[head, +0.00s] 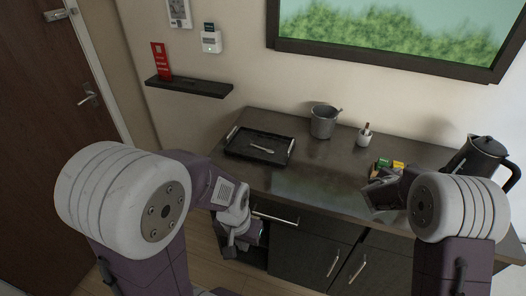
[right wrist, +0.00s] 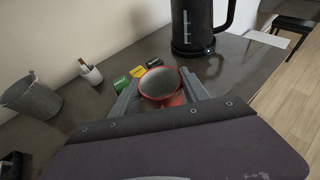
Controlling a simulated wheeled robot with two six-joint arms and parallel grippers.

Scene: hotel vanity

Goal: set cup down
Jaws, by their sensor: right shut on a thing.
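The cup (right wrist: 174,101) is red outside with a grey inside, seen from above in the right wrist view. My right gripper (right wrist: 160,88) has a finger on each side of it and is shut on it. In the head view my right gripper (head: 382,190) is over the counter's right part, and the cup is hidden there. I cannot tell whether the cup touches the counter. My left gripper (head: 235,246) hangs in front of the counter drawers, away from the cup; its jaw opening is unclear.
The dark counter (head: 310,180) holds a black tray (head: 231,149) with a spoon (head: 262,148), a grey bucket (head: 322,123) and a small holder (head: 364,137). Green (right wrist: 120,83) and yellow (right wrist: 137,71) packets lie beside the cup. A black kettle (head: 478,157) stands at right. The counter's middle is clear.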

